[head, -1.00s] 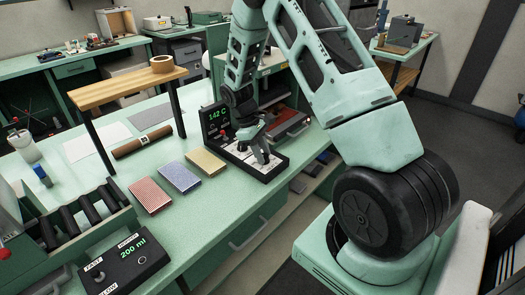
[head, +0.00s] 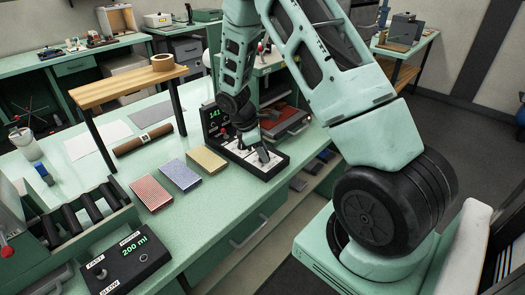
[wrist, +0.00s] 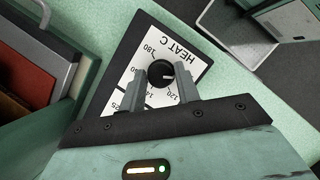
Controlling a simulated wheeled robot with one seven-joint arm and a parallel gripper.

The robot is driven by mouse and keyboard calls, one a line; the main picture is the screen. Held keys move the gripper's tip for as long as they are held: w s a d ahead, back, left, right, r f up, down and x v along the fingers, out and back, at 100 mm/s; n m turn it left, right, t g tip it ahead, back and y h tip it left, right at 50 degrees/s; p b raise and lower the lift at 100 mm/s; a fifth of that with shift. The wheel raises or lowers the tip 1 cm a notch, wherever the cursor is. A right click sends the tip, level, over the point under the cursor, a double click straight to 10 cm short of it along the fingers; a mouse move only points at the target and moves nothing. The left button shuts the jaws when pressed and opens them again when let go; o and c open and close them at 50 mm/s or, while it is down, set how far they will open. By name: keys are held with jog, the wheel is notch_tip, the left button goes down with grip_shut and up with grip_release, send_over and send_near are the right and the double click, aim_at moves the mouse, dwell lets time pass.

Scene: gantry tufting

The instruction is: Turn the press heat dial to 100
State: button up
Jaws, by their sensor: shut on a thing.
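The press heat dial (wrist: 160,73) is a round black knob with a white pointer line, on a white "HEAT C" scale plate (wrist: 178,46). Scale numbers from 180 down to 120 show in the wrist view. My gripper (wrist: 157,76) has its two grey fingers on either side of the knob, shut on it. The pointer lies near the right finger, and that finger covers part of the scale. In the head view, the press control's green display (head: 215,114) reads about 141, its right end hidden by my arm. The dial is hidden there.
Red, blue and yellow pads (head: 179,175) lie on the green bench left of the control. A wooden shelf (head: 125,88) with a tape roll stands behind. A "200 ml" box (head: 128,258) and a roller unit (head: 75,222) are nearer. A red-topped tray (wrist: 30,75) lies beside the control.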

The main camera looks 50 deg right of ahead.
jog(key=o, duration=1)
jog(key=b+v, duration=0.2)
jog(key=v, duration=1.5)
jog(key=shift+w+a+r, duration=0.1)
jog(key=shift+a, duration=0.05)
